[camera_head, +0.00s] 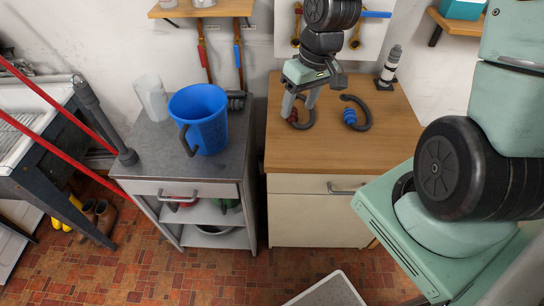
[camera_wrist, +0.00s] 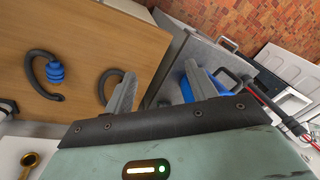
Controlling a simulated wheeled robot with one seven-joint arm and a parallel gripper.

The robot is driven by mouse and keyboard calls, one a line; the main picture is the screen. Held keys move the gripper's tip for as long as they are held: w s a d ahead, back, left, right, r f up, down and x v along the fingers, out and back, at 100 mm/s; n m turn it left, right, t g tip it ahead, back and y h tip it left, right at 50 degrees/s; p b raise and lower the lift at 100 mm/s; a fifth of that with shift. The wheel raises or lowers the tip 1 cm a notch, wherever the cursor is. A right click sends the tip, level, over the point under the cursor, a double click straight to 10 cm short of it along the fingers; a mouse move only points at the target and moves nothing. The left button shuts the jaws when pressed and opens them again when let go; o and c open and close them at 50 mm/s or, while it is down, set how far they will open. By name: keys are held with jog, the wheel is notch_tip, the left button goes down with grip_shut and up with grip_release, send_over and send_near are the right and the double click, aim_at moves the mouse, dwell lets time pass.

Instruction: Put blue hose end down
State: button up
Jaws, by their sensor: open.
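The blue hose end (camera_head: 350,116) lies on the wooden worktop (camera_head: 330,147), joined to a short dark curved hose (camera_head: 364,106). The blue end (camera_wrist: 54,72) also shows at the left in the wrist view. My gripper (camera_head: 299,106) is open and empty, pointing down to the left of it, apart from it. A second dark curved hose (camera_head: 308,115) with a red end (camera_head: 293,115) lies by my fingers and is partly hidden by them. In the wrist view this second hose (camera_wrist: 102,82) passes beside the left finger. I cannot tell whether the fingers touch it.
A black and white cylinder (camera_head: 390,66) stands at the worktop's back right. A blue bucket (camera_head: 205,118) and a clear jug (camera_head: 152,97) stand on the grey cabinet to the left. The front of the wooden worktop is clear.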

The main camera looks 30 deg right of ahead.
jog(key=s+a+r+n, duration=0.3)
jog(key=s+a+r, duration=0.1)
jog(key=s+a, duration=0.4)
jog(key=s+a+r+n+g+h, duration=0.1)
jog(key=s+a+r+n, duration=0.2)
jog(key=s+a, duration=0.6)
jog(key=shift+r+n, duration=0.3)
jog(key=shift+r, duration=0.3)
jog(key=shift+w, duration=0.1)
